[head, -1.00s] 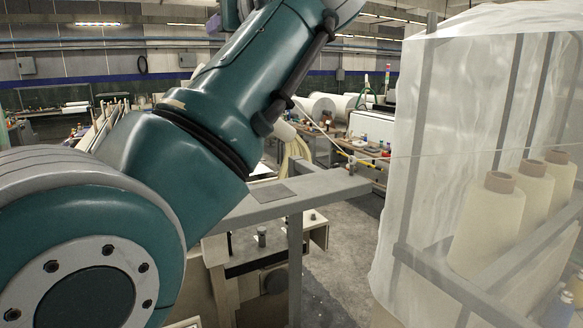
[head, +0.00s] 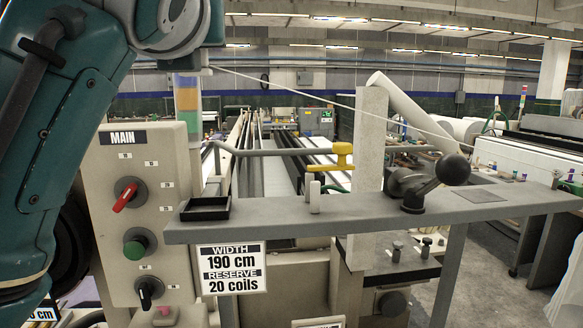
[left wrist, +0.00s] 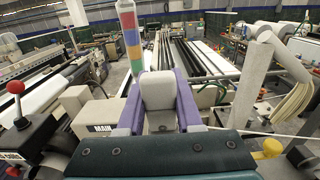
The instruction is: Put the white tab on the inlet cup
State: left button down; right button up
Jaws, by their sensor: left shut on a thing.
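My left gripper (left wrist: 159,92) shows in the left wrist view with purple jaws on both sides of a pale block, which I take for the white tab (left wrist: 158,92). The jaws are shut on it. In the head view my wrist is at the upper left, and the gripper there is too cut off to read. A thin white thread (head: 330,102) runs from beside my wrist down to the right. I cannot surely single out the inlet cup. A yellow fitting (head: 342,156) on a grey bent pipe stands behind the shelf. My right gripper is not in view.
A grey shelf (head: 370,223) carries a black tray (head: 205,209), white pegs (head: 314,196) and a black ball lever (head: 453,170). The MAIN control panel (head: 145,215) stands left. A signal tower (left wrist: 130,38) is beyond my gripper.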

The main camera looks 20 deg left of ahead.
pick_arm(q)
send_over(211, 203)
jog(key=f, duration=1.1)
jog(key=shift+w+a+f, duration=0.2)
jog(key=shift+w+a, duration=0.05)
jog(key=shift+w, duration=0.1)
jog(key=shift+f+b, duration=0.5)
jog(key=shift+f, duration=2.05)
jog(key=c, duration=1)
grip_release()
jog(key=shift+f, duration=0.15)
jog(key=shift+c, duration=0.2)
jog(key=o, duration=0.5)
jog(key=shift+c, duration=0.2)
